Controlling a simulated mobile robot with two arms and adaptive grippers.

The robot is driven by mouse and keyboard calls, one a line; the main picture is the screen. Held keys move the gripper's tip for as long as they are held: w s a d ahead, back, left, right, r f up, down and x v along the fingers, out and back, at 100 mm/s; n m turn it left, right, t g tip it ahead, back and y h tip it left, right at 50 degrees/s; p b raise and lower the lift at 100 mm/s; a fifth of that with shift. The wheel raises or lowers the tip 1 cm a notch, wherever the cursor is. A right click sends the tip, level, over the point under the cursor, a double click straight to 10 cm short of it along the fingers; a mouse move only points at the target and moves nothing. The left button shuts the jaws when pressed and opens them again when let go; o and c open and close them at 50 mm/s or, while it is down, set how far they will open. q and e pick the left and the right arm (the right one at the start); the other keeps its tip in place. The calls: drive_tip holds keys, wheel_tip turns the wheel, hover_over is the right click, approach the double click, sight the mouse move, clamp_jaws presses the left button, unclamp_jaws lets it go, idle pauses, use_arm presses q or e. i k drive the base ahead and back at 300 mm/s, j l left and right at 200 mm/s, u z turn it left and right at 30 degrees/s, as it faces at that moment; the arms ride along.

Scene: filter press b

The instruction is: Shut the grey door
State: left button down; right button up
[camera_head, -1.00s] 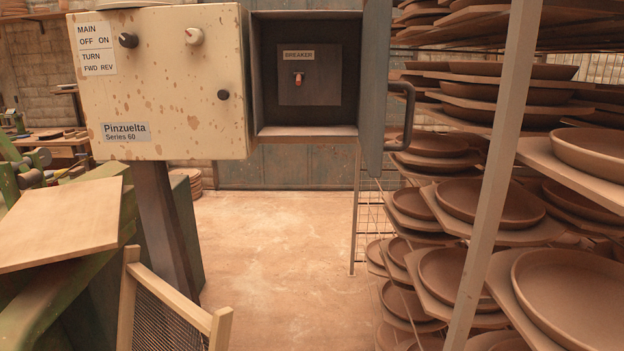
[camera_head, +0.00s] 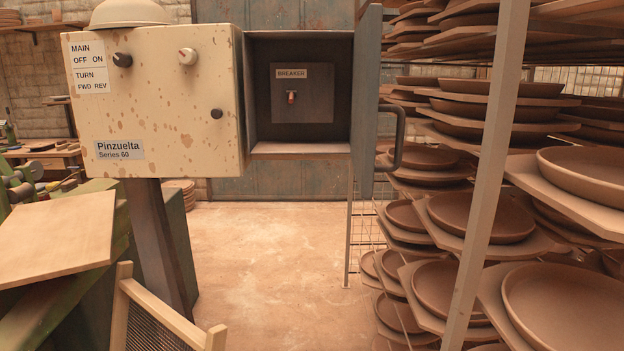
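The grey door (camera_head: 367,100) stands open on the right side of a grey breaker box (camera_head: 300,150). I see it nearly edge-on, with its dark curved handle (camera_head: 400,138) sticking out to the right. The box is open at the front and shows a breaker panel (camera_head: 302,95) with a small red switch inside. Neither of my grippers is in view.
A cream control box (camera_head: 155,105) with knobs adjoins the breaker box on the left. Racks of clay dishes (camera_head: 480,215) and a slanted metal post (camera_head: 487,180) stand close on the right. A wooden board (camera_head: 55,237) and frame (camera_head: 150,310) are at lower left. The floor (camera_head: 270,250) between is clear.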

sight(368, 34)
drive_tip(key=k+l+u, duration=0.1)
drive_tip(key=l, duration=0.3)
drive_tip(key=k+l+u, duration=0.15)
drive_tip(key=l, duration=0.2)
drive_tip(key=l+u, duration=0.1)
drive_tip(key=l, duration=0.3)
drive_tip(key=k+l+u, duration=0.15)
drive_tip(key=l, duration=0.2)
